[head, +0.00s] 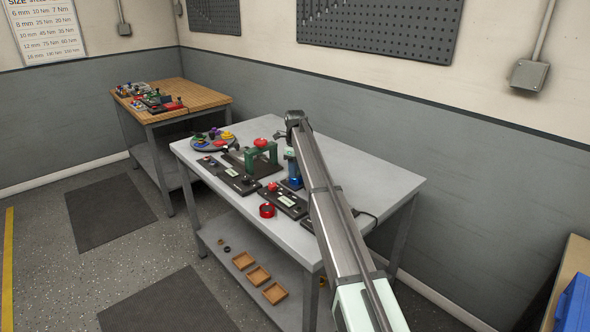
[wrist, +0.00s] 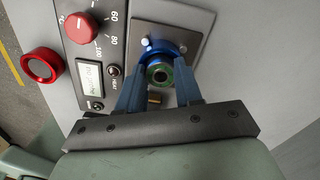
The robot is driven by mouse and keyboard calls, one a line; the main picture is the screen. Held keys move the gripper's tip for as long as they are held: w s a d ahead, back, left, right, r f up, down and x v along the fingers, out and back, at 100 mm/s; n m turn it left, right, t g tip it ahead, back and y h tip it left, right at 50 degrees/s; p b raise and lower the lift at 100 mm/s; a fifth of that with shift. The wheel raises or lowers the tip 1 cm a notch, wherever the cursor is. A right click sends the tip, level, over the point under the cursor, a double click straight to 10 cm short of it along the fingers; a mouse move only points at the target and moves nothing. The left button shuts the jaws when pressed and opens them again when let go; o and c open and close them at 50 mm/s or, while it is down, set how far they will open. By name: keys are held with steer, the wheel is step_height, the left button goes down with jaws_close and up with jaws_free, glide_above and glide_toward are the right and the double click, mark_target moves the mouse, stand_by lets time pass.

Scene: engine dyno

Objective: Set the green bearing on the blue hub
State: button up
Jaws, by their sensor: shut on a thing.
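The green bearing (wrist: 167,78) is a small ring with a grey inner part, held between my fingers in the wrist view. The blue hub (wrist: 154,46) shows as a blue round body just behind it, on a square grey metal plate. In the head view the blue hub (head: 293,183) stands on the table beneath my gripper (head: 292,174). My gripper (wrist: 160,76) has blue fingers and is shut on the bearing, in line with the hub or very close to it. I cannot tell whether the bearing touches the hub. The bearing is too small to make out in the head view.
A black heater panel with a red knob (wrist: 80,27) and a display lies beside the hub plate. A red ring (head: 267,210) lies in front of it. A green press frame (head: 262,157) and a round tray of coloured parts (head: 201,145) stand to the left.

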steer(key=o, duration=1.1)
steer(key=shift+r, duration=3.5)
